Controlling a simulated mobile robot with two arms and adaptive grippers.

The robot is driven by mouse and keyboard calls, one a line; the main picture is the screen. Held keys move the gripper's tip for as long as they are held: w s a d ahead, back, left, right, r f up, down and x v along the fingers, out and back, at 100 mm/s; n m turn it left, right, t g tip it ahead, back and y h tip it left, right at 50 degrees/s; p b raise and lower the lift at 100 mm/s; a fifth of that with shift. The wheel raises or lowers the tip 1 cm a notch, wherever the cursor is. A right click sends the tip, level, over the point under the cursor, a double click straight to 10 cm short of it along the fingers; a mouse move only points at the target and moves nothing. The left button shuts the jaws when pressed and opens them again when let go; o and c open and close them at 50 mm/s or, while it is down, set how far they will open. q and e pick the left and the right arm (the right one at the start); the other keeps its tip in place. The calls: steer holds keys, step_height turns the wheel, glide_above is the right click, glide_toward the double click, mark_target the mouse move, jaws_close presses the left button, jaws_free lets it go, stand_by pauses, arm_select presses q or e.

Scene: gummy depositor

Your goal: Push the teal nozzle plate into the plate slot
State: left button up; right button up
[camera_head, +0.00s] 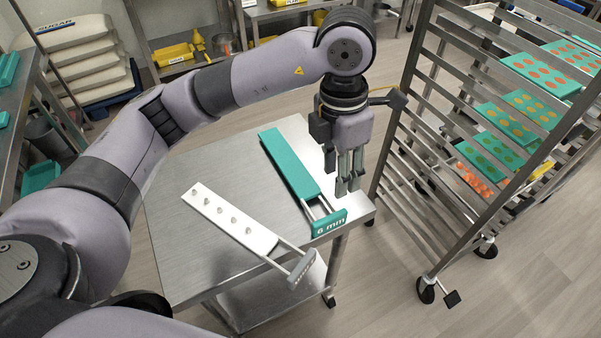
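The teal nozzle plate (290,165) lies on the steel cart top, slanting from the upper left to the right front corner. Its handle end (329,222), marked "6 mm", is joined by two thin rods and sits at the cart's edge. My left gripper (345,182) points down just right of the teal plate, above the cart's right side. Its fingers look apart, with nothing between them. I cannot tell its exact height. My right gripper is not in view. I cannot make out a plate slot.
A white nozzle plate (230,218) with a grey handle (301,270) lies left of the teal one on the cart (185,270). A tall wheeled rack (440,120) holding teal trays of orange and yellow pieces stands close on the right. Open floor lies at the front right.

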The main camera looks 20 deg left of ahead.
mark_target(330, 217)
arm_select(q)
steer(key=shift+y, duration=0.3)
steer(key=f, duration=0.8)
steer(key=f+p, duration=0.1)
steer(key=f, duration=0.3)
steer(key=shift+w+a, duration=0.1)
steer(key=shift+a, duration=0.3)
steer(key=f, duration=0.2)
steer(key=f+p, duration=0.1)
steer(key=f, duration=0.1)
steer(key=shift+w+d, duration=0.2)
steer(key=shift+f, duration=0.55)
steer(key=shift+c, duration=0.6)
jaws_close()
